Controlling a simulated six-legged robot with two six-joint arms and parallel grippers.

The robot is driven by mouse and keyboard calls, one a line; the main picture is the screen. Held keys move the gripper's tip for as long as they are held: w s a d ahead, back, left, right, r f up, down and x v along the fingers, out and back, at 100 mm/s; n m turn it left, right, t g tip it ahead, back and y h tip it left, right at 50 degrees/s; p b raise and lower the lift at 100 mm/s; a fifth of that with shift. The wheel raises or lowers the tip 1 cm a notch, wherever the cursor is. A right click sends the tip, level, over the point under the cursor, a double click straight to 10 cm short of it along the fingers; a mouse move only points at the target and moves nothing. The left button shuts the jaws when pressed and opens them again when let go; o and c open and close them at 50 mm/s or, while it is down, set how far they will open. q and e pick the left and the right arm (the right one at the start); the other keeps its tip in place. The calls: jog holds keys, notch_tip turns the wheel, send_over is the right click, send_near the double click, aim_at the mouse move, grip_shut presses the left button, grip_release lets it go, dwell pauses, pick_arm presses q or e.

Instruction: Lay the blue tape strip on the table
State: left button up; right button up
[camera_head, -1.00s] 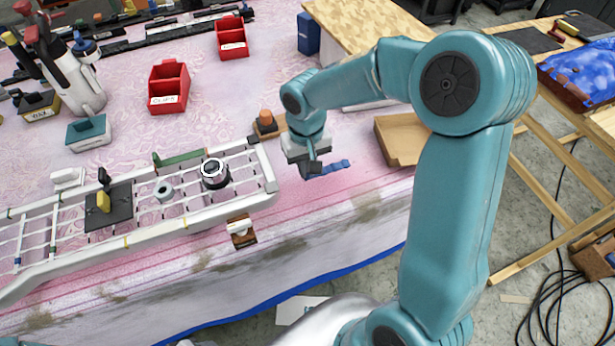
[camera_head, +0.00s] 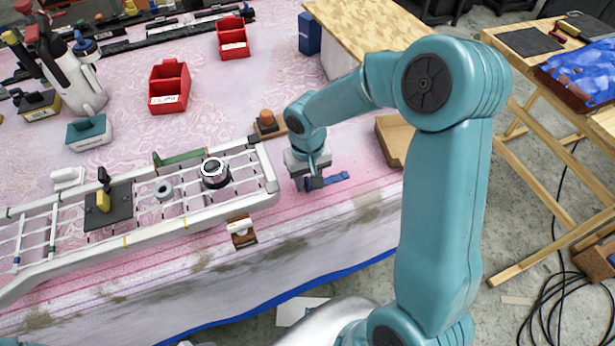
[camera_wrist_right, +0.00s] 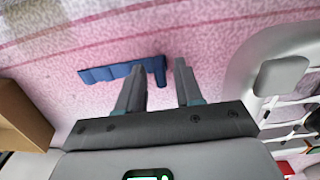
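The blue tape strip (camera_head: 335,179) is on the pink-patterned table cloth (camera_head: 345,208), just right of the white grille frame (camera_head: 262,168). In the right wrist view the strip (camera_wrist_right: 110,72) appears flat against the cloth, with one end bent at an angle. My right gripper (camera_head: 316,183) is low over the table at the strip's left end. In the wrist view its two fingers (camera_wrist_right: 159,66) stand apart, with the bent end of the strip in the gap and no clear contact. My left gripper is out of view.
An open cardboard box (camera_head: 393,138) stands right of the strip. A wooden block with an orange knob (camera_head: 267,122) lies behind the gripper. Red bins (camera_head: 169,86) stand farther back. The table's front edge is close by; the cloth before the strip is clear.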

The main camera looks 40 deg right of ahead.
jog(key=shift+r, duration=0.15)
notch_tip(320, 180, up, 12)
jog(key=p, duration=0.1)
dwell(0.3)
dwell(0.5)
